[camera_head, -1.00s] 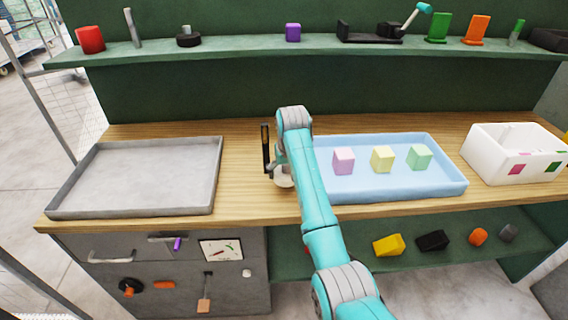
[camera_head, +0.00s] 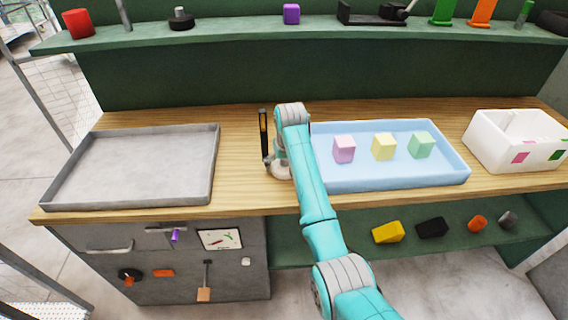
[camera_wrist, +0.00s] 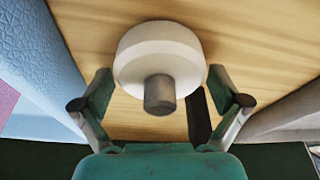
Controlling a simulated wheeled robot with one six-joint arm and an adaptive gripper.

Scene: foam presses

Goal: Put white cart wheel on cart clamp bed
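The white cart wheel (camera_wrist: 160,55) is a thick white disc with a grey hub stub, on the wooden bench in the wrist view. In the head view the wheel (camera_head: 280,173) is mostly hidden by my arm, left of the blue tray. My gripper (camera_wrist: 160,80) has its two fingers spread on either side of the hub, with visible gaps; the wheel is not clasped. I cannot identify the cart clamp bed for certain.
A grey tray (camera_head: 213,170) lies left, and a blue tray (camera_head: 390,181) with pastel blocks right. A white bin (camera_head: 488,150) stands far right. The shelf (camera_head: 235,30) behind holds several items, including a black fixture (camera_head: 370,18).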

